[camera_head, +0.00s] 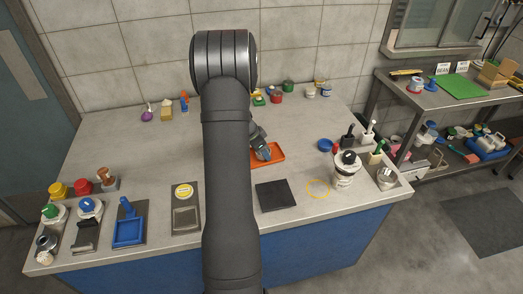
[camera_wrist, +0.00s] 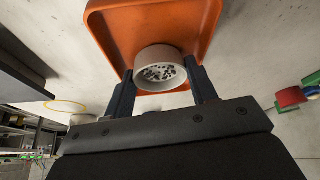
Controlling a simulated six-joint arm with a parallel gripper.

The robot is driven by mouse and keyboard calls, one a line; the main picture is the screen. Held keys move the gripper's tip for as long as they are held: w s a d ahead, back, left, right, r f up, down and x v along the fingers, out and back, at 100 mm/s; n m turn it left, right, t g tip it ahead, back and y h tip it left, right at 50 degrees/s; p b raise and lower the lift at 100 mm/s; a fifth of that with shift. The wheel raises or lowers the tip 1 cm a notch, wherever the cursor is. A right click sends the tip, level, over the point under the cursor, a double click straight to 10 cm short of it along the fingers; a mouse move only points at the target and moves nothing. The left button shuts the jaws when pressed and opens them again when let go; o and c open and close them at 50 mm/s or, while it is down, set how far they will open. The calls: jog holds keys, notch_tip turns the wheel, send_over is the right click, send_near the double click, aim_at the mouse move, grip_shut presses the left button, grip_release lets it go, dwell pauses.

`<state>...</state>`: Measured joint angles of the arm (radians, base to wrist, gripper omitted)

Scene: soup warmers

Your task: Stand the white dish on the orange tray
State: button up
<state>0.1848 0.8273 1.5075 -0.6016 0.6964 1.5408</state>
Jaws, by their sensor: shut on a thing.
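The white dish (camera_wrist: 158,55) is round, with dark specks showing on its face, and sits between the two fingers of my gripper (camera_wrist: 161,88) in the wrist view. My gripper is shut on it. The orange tray (camera_wrist: 112,28) is directly behind the dish in that view. In the head view the tray (camera_head: 277,155) lies on the grey counter just right of my arm, and my gripper (camera_head: 263,153) is over it. The dish cannot be made out in the head view. I cannot tell whether it touches the tray.
A black square plate (camera_head: 275,195) lies in front of the tray. A blue bowl (camera_head: 325,145) and a white lidded pot (camera_head: 346,170) stand to the right. A yellow ring (camera_head: 318,188) marks the counter. Small coloured items stand behind. My arm hides the counter's middle.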

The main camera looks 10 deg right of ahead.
jog(key=shift+f, duration=0.1)
jog(key=o, duration=0.8)
jog(key=shift+c, duration=0.2)
jog(key=v, duration=1.2)
